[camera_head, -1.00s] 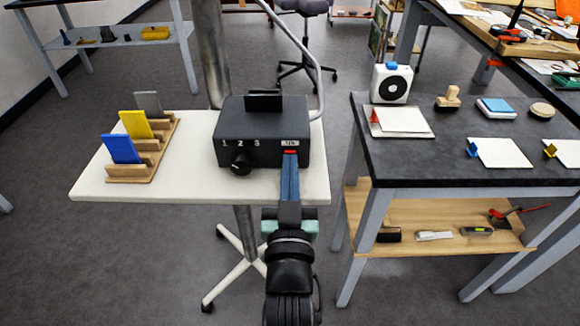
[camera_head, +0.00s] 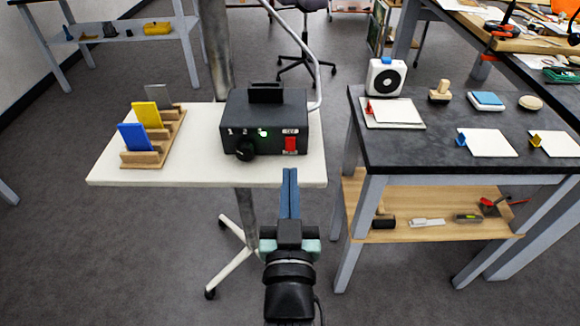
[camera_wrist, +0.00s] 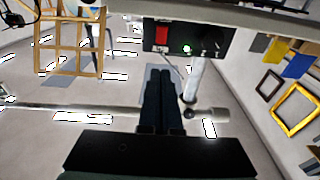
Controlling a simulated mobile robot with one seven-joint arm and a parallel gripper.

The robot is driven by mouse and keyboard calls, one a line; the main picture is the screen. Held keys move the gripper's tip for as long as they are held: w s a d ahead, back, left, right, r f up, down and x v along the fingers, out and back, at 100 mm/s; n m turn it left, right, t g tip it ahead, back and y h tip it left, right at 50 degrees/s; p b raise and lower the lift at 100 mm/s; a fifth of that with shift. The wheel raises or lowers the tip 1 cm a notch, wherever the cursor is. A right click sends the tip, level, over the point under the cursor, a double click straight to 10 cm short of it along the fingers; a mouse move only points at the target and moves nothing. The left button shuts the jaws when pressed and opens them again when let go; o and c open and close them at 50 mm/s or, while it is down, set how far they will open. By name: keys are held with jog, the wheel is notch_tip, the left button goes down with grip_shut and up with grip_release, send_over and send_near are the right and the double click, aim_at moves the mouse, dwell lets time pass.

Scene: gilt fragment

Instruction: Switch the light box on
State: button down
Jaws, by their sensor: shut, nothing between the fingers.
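The light box (camera_head: 265,115) is a black box on a small white stand table. Its front has a black knob (camera_head: 245,149), the numbers 1 and 2, a lit green light (camera_head: 262,133) beside them, and a red switch (camera_head: 290,144) at the right. A dark plate stands in a slot on its top. The box front with the red switch also shows in the wrist view (camera_wrist: 162,36). My gripper (camera_head: 290,172) is shut and empty, in front of the table's front edge, below and apart from the red switch.
A wooden rack (camera_head: 160,154) with blue, yellow and grey plates stands left on the white table (camera_head: 200,173). A dark workbench (camera_head: 400,150) on the right holds a white device (camera_head: 385,78), cards and a stamp. Bare floor lies in front.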

jog(key=s, duration=0.3)
jog(key=s+r, duration=0.1)
jog(key=s, duration=0.1)
jog(key=shift+s, duration=0.1)
dwell(0.4)
notch_tip(320, 180, up, 23)
jog(key=w+t, duration=0.2)
jog(key=t, duration=0.2)
jog(key=s+r+t+p, duration=0.2)
jog(key=r+p, duration=0.5)
jog(key=r, duration=0.8)
jog(key=s+r+t+p, duration=0.2)
jog(key=s+r+p, duration=0.3)
jog(key=r, duration=1.1)
jog(key=shift+s+r+p, duration=0.15)
jog(key=shift+r+p, duration=0.05)
jog(key=shift+p, duration=0.85)
jog(key=shift+d, duration=0.2)
